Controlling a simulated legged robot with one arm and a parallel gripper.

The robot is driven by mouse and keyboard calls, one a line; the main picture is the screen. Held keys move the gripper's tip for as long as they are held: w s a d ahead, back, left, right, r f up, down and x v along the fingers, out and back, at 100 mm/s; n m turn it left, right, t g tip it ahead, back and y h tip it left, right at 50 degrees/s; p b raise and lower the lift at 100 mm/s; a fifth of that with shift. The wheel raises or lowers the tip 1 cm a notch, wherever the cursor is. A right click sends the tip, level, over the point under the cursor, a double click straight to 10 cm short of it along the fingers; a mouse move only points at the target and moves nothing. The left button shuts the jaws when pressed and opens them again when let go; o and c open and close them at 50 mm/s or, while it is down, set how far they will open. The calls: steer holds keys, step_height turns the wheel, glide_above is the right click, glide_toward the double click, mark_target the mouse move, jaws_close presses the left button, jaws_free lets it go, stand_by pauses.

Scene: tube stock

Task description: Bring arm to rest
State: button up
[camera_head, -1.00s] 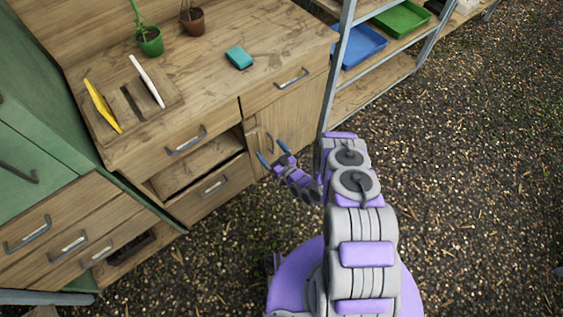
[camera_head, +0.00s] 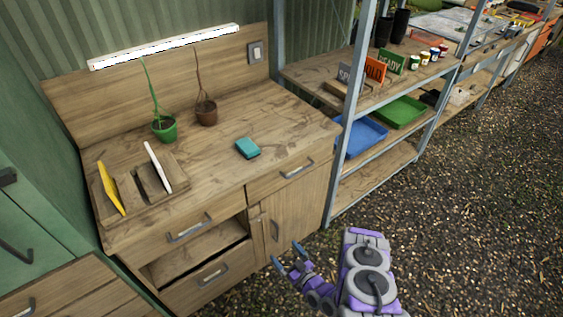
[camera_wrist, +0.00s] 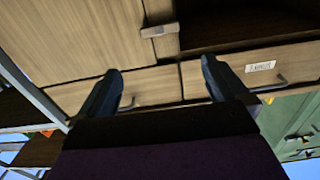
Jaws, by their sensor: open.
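My gripper (camera_head: 286,258) is open and empty in the head view, at the end of my purple and grey arm. It is in front of the wooden cabinet door, apart from it as far as I can tell. In the wrist view the two dark fingers of my gripper (camera_wrist: 160,80) stand wide apart with nothing between them. Behind them the cabinet door (camera_wrist: 75,35) and a labelled drawer (camera_wrist: 285,65) show.
A metal shelf holds a blue tray (camera_head: 362,138) and a green tray (camera_head: 401,111). Gravel floor at right is clear.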

steer(key=w+d+r+n+g+h, duration=0.1)
steer(key=w+d+r+g+h, duration=0.4)
steer(key=w+r, duration=0.7)
steer(key=s+d+r+m+g+h, duration=0.1)
steer(key=s+d+r+g+h, duration=0.15)
steer(key=r, duration=0.55)
steer(key=s+d+r+m+g+h, duration=0.1)
steer(key=s+d+r+h, duration=0.2)
steer(key=r, duration=0.4)
steer(key=s+d+r+m+g, duration=0.3)
steer(key=s+r+g, duration=0.1)
steer(key=s+r, duration=1.1)
steer(key=s+a+r+m+g, duration=0.1)
steer(key=s+a+r+g, duration=0.1)
steer(key=s, duration=1.1)
steer(key=s+a+r+m+g, duration=0.1)
steer(key=s+r, duration=0.3)
steer(key=s, duration=1)
steer(key=shift+a+m+g, duration=0.3)
steer(key=shift+a+g, duration=0.2)
steer(key=shift+g, duration=0.15)
